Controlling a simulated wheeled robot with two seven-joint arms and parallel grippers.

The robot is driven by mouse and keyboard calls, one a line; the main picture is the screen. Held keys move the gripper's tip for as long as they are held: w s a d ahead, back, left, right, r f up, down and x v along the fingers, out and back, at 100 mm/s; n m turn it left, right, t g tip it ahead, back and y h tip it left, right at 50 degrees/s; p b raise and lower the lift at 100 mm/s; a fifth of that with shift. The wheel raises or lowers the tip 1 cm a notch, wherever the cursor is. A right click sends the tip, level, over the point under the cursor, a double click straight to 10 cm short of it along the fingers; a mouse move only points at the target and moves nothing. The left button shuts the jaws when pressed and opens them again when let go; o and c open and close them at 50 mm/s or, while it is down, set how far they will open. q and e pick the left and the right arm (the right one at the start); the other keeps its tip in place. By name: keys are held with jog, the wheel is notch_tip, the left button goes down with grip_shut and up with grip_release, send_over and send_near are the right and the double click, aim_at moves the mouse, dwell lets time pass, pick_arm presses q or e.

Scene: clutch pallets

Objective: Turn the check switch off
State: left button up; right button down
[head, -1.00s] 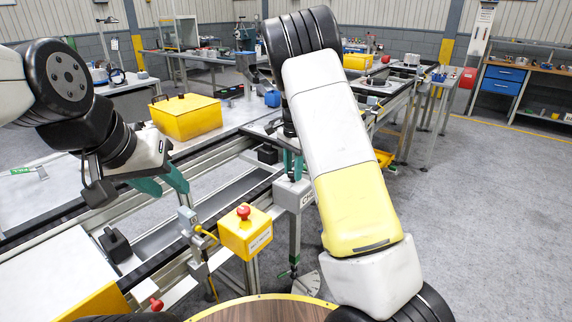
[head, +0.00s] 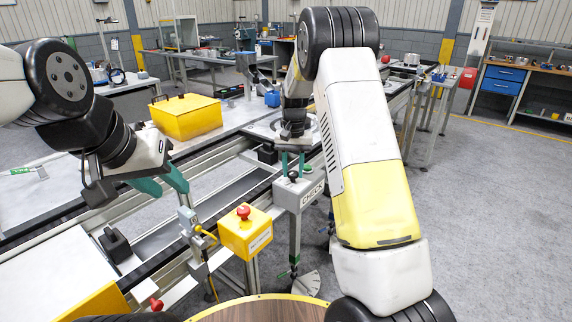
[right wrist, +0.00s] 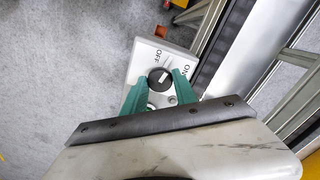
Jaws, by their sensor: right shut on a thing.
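The check switch is a grey box (head: 298,196) on a post at the rail's edge, marked "CHECK" on its front. In the right wrist view its top (right wrist: 148,58) carries a black round knob (right wrist: 160,78) with a light pointer mark, and the words "OFF" and "ON". Which word the pointer faces is hard to tell. My right gripper (head: 292,168) is over the box from above, and its green fingers (right wrist: 158,92) are shut on the knob from both sides. My left gripper (head: 163,186) is open and empty above the conveyor at left.
A yellow box with a red emergency button (head: 245,232) stands left of and nearer than the check switch. A yellow lidded case (head: 185,117) sits on the table behind. Conveyor rails run beside the switch; the grey floor at right is clear.

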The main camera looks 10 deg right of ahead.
aim_at(293, 172)
jog(key=shift+n, duration=1.2)
jog(key=c, duration=1)
grip_release()
jog(key=shift+o, duration=0.2)
notch_tip(293, 172, up, 7)
jog(key=shift+f, duration=0.1)
jog(key=shift+r, duration=0.55)
